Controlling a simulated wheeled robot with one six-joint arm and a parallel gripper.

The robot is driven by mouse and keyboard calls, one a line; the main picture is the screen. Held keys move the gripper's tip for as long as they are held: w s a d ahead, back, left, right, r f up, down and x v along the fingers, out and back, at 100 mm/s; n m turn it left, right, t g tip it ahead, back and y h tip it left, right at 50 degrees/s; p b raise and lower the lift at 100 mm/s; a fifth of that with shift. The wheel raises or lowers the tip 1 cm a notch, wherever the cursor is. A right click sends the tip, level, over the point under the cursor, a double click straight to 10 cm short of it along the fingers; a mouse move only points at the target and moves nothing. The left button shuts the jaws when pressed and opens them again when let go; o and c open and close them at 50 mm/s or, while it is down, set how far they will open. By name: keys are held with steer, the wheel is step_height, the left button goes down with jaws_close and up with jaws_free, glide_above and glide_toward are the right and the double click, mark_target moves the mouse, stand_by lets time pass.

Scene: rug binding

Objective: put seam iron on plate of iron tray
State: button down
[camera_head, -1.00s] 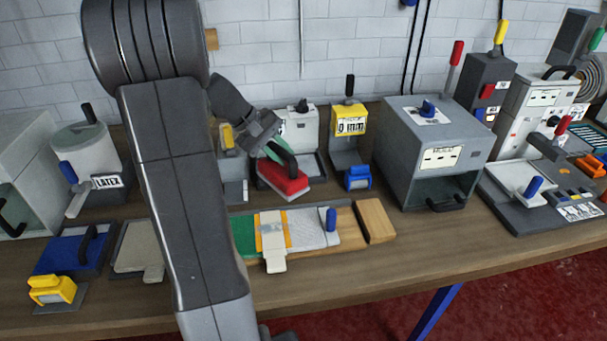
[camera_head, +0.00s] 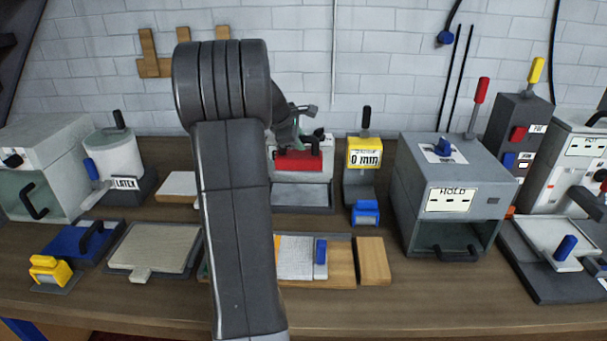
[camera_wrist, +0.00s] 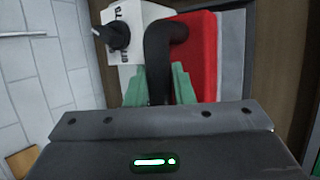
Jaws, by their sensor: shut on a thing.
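The seam iron is a red block (camera_head: 304,164) with a black handle. My gripper (camera_head: 288,130) is shut on the handle, and its green fingers (camera_wrist: 161,82) pinch it in the wrist view. The iron tray has a white upright box with a black knob at the back and a grey plate (camera_head: 301,197) in front. The iron looks level and in front of the box, over the rear of the plate. The red block (camera_wrist: 205,60) lies over the grey plate in the wrist view too. I cannot tell the gap beneath it.
A yellow-topped "0 mm" stand (camera_head: 363,155) with a blue block is close on the right. A grey press box (camera_head: 450,190) stands further right. A latex pot (camera_head: 118,160) is at left. A wooden board with a rug sample (camera_head: 295,257) lies in front.

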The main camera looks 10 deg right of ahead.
mark_target(298, 165)
step_height(298, 165, down, 9)
steer(key=shift+w+r, duration=0.1)
stand_by(0.4)
steer(key=c, duration=1.6)
jaws_free()
steer(key=shift+f+b, duration=0.25)
steer(key=shift+b, duration=0.05)
steer(key=o, duration=0.3)
steer(key=shift+o, duration=0.3)
steer(key=shift+r, duration=0.15)
steer(key=shift+s+a+r, duration=0.15)
steer(key=shift+s+r, duration=0.05)
steer(key=shift+r, duration=0.05)
steer(key=v, duration=1.1)
steer(key=shift+s, duration=0.15)
